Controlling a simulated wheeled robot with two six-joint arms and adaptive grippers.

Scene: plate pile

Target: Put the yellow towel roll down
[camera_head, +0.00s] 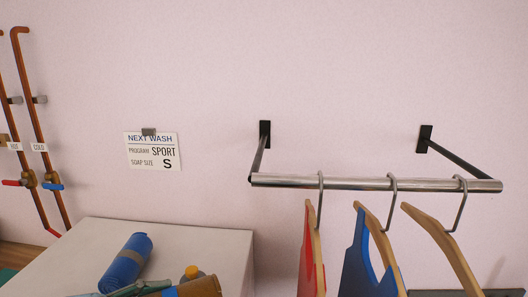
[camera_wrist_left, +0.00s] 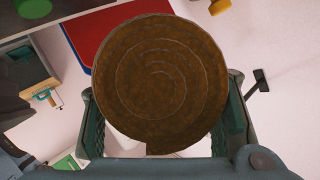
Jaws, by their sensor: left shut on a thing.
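In the left wrist view, the towel roll (camera_wrist_left: 160,80) shows its round spiral end, dark ochre-brown in shade. It sits between the two fingers of my left gripper (camera_wrist_left: 162,130), which is shut on it. In the head view, the tip of my left gripper (camera_head: 128,289) shows at the bottom edge, with a brownish-yellow roll (camera_head: 203,287) beside it, partly cut off by the frame. It is over or near the white top (camera_head: 195,240); I cannot tell whether it touches. My right gripper is not in view.
A blue roll (camera_head: 126,262) lies on the white top, close to the gripper. The white top's back right is clear. Hangers with red and blue garments hang from a metal rail (camera_head: 375,184) at right.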

